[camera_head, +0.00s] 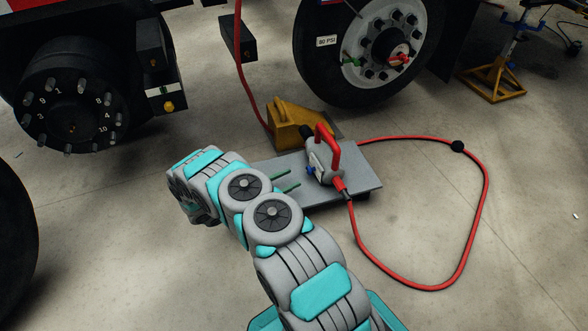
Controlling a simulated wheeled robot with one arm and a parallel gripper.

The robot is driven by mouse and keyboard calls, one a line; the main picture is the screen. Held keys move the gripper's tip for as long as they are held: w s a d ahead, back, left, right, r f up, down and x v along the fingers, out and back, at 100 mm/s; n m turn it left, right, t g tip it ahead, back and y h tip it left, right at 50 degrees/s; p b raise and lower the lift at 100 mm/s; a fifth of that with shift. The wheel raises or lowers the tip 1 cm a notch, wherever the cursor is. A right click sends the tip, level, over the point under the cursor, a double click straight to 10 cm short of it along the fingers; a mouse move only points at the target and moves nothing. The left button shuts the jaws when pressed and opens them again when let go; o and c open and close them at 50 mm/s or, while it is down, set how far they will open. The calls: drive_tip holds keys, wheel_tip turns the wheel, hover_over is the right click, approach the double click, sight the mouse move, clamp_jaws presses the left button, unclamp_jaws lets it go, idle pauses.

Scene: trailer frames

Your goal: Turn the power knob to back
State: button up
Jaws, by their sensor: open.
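A grey power tool (319,166) with a red handle (334,149) and a dark front end rests on a low grey platform (365,180). A small blue part (310,171) shows on the tool's left side; it may be the power knob, but its setting is too small to read. My grey and teal arm reaches up from the bottom and covers the platform's left part. Two thin, parallel green fingers of my gripper (299,178) show past the arm, apart and pointing right towards the tool. The gripper's body is hidden behind the arm.
A red hose (486,190) runs from the tool in a wide loop on the floor. A yellow wheel chock (290,124) stands behind the platform. A large wheel (325,60) and a black hub (72,110) stand farther back. Floor at the right is mostly clear.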

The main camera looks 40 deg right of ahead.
sight(308, 171)
drive_tip(key=shift+w+f, duration=0.15)
drive_tip(key=shift+f, duration=0.25)
drive_tip(key=shift+d, duration=0.1)
drive_tip(key=d, duration=0.7)
drive_tip(key=shift+s+d+b, duration=0.2)
drive_tip(key=shift+b, duration=0.1)
drive_tip(key=shift+c, duration=0.2)
clamp_jaws()
